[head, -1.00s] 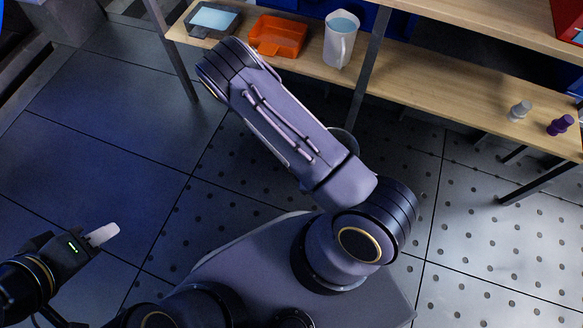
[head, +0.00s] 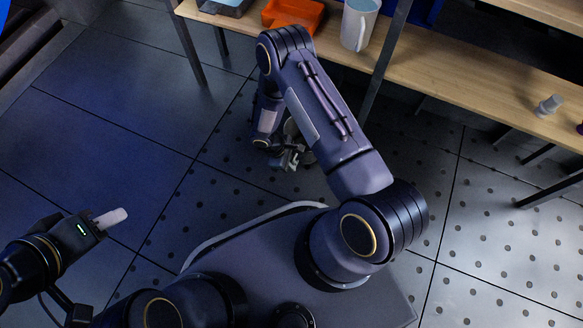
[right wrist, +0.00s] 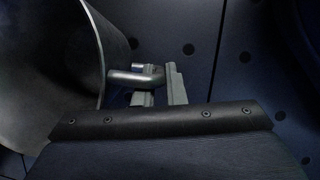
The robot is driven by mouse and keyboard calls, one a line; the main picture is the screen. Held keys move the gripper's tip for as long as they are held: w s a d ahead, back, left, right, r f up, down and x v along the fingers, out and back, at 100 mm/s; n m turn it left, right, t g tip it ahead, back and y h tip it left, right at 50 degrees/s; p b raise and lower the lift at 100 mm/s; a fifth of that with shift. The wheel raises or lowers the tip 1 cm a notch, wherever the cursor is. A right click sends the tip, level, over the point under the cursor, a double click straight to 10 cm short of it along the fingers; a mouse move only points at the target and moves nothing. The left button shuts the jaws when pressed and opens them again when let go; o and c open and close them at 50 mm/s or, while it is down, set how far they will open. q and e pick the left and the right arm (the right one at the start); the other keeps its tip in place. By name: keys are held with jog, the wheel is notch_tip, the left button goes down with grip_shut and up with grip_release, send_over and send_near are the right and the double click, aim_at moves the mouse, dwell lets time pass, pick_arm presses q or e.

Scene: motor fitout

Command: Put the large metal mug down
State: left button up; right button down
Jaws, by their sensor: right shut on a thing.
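The large metal mug (right wrist: 48,70) fills the left of the right wrist view, a wide grey cylinder with a bar handle (right wrist: 130,77). My right gripper (right wrist: 160,88) is shut on the handle, with its two pale fingers around the bar. In the head view my right gripper (head: 290,160) hangs over the dotted floor, below the shelf edge, and the mug is mostly hidden by my arm. My left gripper (head: 110,217) is at the lower left, away from everything. Only one pale finger shows clearly, so its opening is unclear.
A wooden shelf (head: 463,82) runs along the back. It bears an orange tray (head: 293,15), a white pitcher (head: 358,24) and a pale grey peg-like item (head: 548,105). A dark post (head: 385,60) stands at its front edge.

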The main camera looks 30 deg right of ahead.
notch_tip(320, 180, down, 3)
jog(key=shift+s+r+b, duration=0.1)
jog(key=shift+b, duration=0.35)
jog(key=c, duration=1.5)
grip_release()
